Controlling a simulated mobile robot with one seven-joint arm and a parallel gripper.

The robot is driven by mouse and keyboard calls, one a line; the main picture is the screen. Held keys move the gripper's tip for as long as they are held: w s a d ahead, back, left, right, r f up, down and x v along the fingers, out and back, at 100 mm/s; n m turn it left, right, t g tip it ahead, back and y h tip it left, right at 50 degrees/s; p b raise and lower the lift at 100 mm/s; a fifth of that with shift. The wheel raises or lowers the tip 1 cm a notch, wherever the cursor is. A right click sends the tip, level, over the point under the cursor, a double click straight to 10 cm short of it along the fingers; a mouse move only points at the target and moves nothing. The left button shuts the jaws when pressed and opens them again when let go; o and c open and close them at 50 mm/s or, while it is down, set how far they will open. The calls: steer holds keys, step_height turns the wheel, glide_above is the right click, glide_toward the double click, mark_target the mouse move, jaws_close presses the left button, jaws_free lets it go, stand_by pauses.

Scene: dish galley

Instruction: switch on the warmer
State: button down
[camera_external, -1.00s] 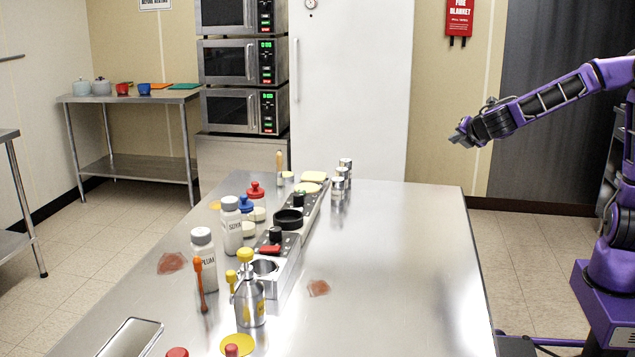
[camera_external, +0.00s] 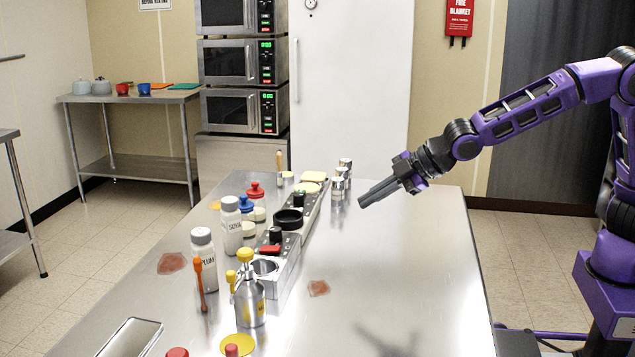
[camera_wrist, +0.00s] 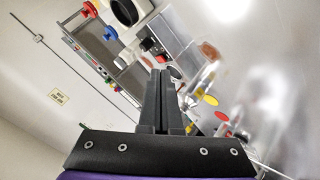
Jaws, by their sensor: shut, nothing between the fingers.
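A low metal unit, which I take to be the warmer (camera_external: 286,262), stands left of the table's middle. It has a round well, a red switch (camera_external: 270,249) and a black knob (camera_external: 275,234); I cannot tell the switch's position. Behind it is a section with a black ring (camera_external: 288,219) and another dark knob (camera_external: 299,198). My gripper (camera_external: 362,202) is shut and empty above the table, right of the unit and apart from it, pointing left and down. In the wrist view the shut fingers (camera_wrist: 161,74) point towards the unit, whose black knob (camera_wrist: 148,44) shows beyond them.
Two white bottles (camera_external: 202,262) (camera_external: 231,226) and a metal pump bottle with a yellow top (camera_external: 249,300) stand close around the unit. Several small tins (camera_external: 338,187) stand behind it. A reddish patch (camera_external: 318,288) lies to its right. The table's right side is clear.

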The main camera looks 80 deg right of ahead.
steer(key=w+a+f+m+t+p, duration=0.1)
steer(key=w+a+f+m+t, duration=0.1)
steer(key=w+m, duration=0.7)
steer(key=shift+w+a+t, duration=0.2)
steer(key=shift+a+t, duration=0.5)
steer(key=shift+a, duration=0.2)
steer(key=shift+f, duration=0.1)
glide_above(285, 254)
step_height(285, 254, down, 4)
steer(key=shift+w+d+r+p, duration=0.1)
steer(key=shift+w+r+p, duration=0.05)
steer(key=shift+p, duration=0.2)
step_height(285, 254, down, 2)
steer(key=shift+d+f+b, duration=0.1)
steer(key=shift+f+b, duration=0.15)
steer(key=shift+b, duration=0.2)
steer(key=shift+f, duration=0.8)
